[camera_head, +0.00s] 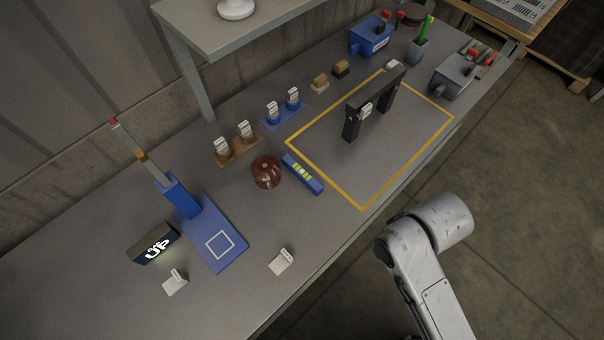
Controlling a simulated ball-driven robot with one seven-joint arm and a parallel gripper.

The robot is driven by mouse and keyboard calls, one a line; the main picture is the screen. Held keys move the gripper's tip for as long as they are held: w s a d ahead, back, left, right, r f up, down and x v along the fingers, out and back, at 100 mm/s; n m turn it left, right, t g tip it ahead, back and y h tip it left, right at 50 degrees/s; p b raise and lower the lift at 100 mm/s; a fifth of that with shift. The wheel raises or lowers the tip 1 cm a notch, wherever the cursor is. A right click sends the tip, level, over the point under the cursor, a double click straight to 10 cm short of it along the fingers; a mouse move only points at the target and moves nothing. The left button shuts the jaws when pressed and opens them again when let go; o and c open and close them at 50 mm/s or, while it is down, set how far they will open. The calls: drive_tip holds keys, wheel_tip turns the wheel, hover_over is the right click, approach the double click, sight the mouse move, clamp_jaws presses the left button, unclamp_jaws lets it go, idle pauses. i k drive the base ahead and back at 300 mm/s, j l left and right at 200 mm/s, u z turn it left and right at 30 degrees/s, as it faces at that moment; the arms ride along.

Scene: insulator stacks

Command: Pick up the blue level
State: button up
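The blue level (303,174) is a short blue bar with a yellow-green window along its middle. It lies flat on the grey workbench (330,233), just left of the yellow-outlined rectangle and right beside a brown round insulator (265,172). Nothing is on top of it. Part of my white arm shows at the lower right, beyond the bench's front edge and apart from the level. My gripper is not visible in this view.
A black arch (386,89) stands inside the yellow outline. Several small labelled blocks stand behind the level. A blue stand (205,230) and a dark display box (153,243) are at left. White tags (281,262) lie in front. A shelf (250,25) overhangs the back.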

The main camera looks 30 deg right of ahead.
sight(308, 179)
drive_tip(key=l+u, duration=0.35)
drive_tip(key=k+l+u, duration=0.1)
drive_tip(key=l+u, duration=0.25)
drive_tip(key=k+l+u, duration=0.1)
drive_tip(key=l+u, duration=0.25)
